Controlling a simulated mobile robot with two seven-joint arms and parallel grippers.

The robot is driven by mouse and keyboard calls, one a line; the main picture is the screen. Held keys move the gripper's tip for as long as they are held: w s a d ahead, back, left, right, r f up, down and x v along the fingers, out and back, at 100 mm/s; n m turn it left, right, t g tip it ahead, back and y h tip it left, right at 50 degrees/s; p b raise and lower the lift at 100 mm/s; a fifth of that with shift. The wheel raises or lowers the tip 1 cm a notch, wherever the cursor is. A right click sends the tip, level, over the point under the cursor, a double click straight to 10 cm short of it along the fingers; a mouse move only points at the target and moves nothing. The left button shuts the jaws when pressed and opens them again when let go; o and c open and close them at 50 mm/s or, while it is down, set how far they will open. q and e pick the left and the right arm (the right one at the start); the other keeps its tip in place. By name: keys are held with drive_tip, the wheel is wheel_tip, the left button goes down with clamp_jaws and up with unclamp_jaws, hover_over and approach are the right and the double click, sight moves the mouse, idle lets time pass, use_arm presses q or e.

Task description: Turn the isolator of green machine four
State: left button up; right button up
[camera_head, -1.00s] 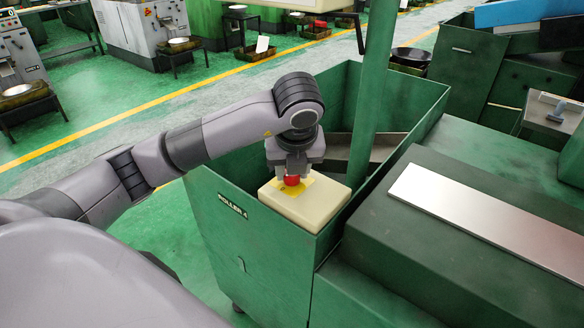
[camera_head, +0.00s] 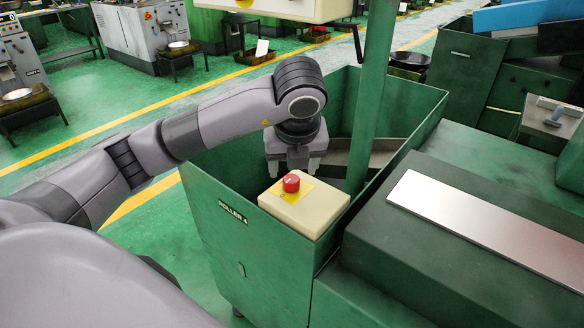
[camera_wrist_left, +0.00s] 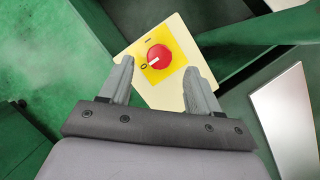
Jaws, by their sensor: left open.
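The isolator is a red round knob (camera_head: 291,183) on a yellow plate (camera_head: 302,197) atop a cream box (camera_head: 318,212). The box sits in the corner of the green machine labelled ROLLER 4 (camera_head: 215,225). In the left wrist view the red knob (camera_wrist_left: 159,57) has a white mark pointing toward the "0" on the plate; an "I" is printed near its upper side. My left gripper (camera_head: 293,170) is open and empty, above and just behind the knob, apart from it. In the left wrist view its fingers (camera_wrist_left: 160,68) stand either side of the knob's line. My right gripper is out of view.
A green post (camera_head: 372,100) rises close to the right of my gripper. Green bin walls (camera_head: 225,255) surround the box. A flat metal plate (camera_head: 490,220) lies on the machine's dark top. Other machines stand behind across the green floor.

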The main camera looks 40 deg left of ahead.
use_arm(q)
drive_tip(key=v, duration=0.2)
drive_tip(key=shift+s+d+r+p, duration=0.1)
drive_tip(key=shift+s+r+p, duration=0.05)
drive_tip(key=shift+r+p, duration=0.2)
idle(0.4)
